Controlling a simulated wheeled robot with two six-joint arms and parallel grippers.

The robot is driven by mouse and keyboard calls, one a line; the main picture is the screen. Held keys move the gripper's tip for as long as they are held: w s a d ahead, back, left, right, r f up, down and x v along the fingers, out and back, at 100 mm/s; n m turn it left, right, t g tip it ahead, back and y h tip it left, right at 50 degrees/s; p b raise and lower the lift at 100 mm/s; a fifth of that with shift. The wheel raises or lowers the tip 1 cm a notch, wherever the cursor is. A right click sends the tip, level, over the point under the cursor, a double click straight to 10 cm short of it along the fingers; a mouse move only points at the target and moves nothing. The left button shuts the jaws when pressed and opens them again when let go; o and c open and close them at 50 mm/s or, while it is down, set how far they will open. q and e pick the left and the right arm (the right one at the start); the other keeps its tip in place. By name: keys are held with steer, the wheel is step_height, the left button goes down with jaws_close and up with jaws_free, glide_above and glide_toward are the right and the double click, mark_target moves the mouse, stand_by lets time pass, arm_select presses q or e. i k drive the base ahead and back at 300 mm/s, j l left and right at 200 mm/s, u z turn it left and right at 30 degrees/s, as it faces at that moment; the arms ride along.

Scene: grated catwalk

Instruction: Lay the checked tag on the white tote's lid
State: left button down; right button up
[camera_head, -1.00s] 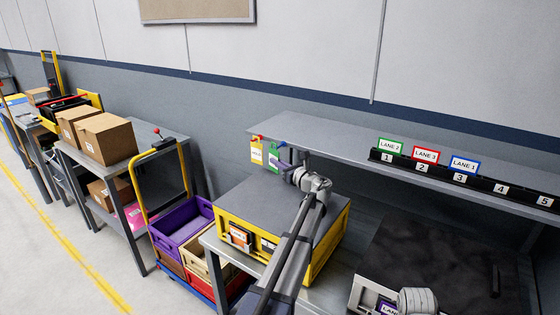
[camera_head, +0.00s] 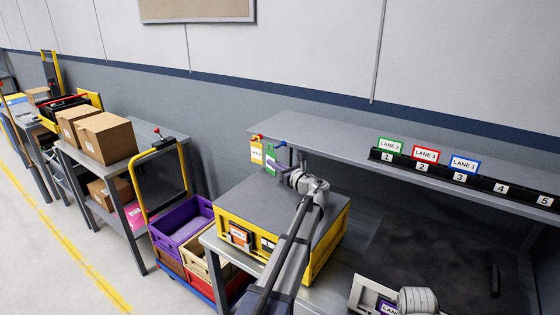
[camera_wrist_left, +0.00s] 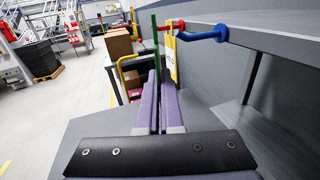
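The green tag (camera_head: 270,156), whose print is too small to read, shows edge-on in the left wrist view (camera_wrist_left: 155,40). It stands between the purple fingertips of my left gripper (camera_head: 278,166), which are closed together on its lower part. It appears just beyond the tip of the blue hook (camera_wrist_left: 206,35). A yellow tag (camera_head: 257,153) hangs beside it from the red hook (camera_wrist_left: 176,24). The white tote (camera_head: 363,294) stands at the lower right with a dark lid (camera_head: 425,250). Part of my right arm covers its front; my right gripper is out of view.
A yellow tote (camera_head: 320,255) with a grey lid stands on the bench below my left gripper. The shelf (camera_head: 330,145) runs above, with a numbered rail (camera_head: 480,182) and several lane signs. A cart with purple and tan crates (camera_head: 185,225) stands at the left.

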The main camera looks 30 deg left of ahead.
mark_target(424, 257)
steer(key=k+z, duration=0.1)
steer(key=k, duration=0.55)
steer(key=z, duration=1.4)
steer(key=k+j+z, duration=0.15)
steer(key=j+z, duration=0.15)
steer(key=j, duration=0.2)
steer(key=k+j, duration=0.15)
steer(key=j, duration=0.2)
steer(key=k+j, duration=0.15)
steer(key=j, duration=0.2)
